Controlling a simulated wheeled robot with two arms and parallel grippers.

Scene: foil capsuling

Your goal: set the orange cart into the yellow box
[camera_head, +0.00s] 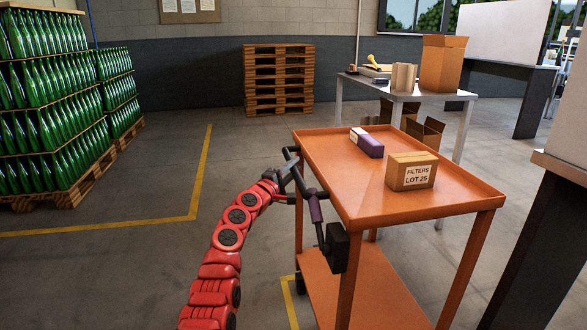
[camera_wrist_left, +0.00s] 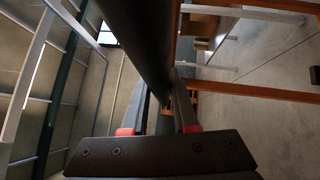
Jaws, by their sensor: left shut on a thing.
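The orange cart (camera_head: 335,165) stands on the right in the head view, with a flat top tray and a lower shelf. Its dark handle (camera_head: 316,208) is on the side facing left. My left gripper (camera_head: 290,172) is shut on this handle. In the left wrist view the dark handle bar (camera_wrist_left: 142,45) runs up between the fingers (camera_wrist_left: 158,115). Yellow floor lines (camera_head: 202,170) form a corner left of the cart. Another yellow line (camera_head: 289,302) shows beside the cart's lower left side. Which lines bound the yellow box, I cannot tell. My right gripper is out of view.
A filters carton (camera_head: 411,171) and a purple-and-white box (camera_head: 367,142) ride on the cart. A table (camera_head: 420,94) with cartons stands behind it, and a dark-legged bench (camera_head: 565,165) is close at right. Bottle pallets (camera_head: 45,110) stand left. Floor between is clear.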

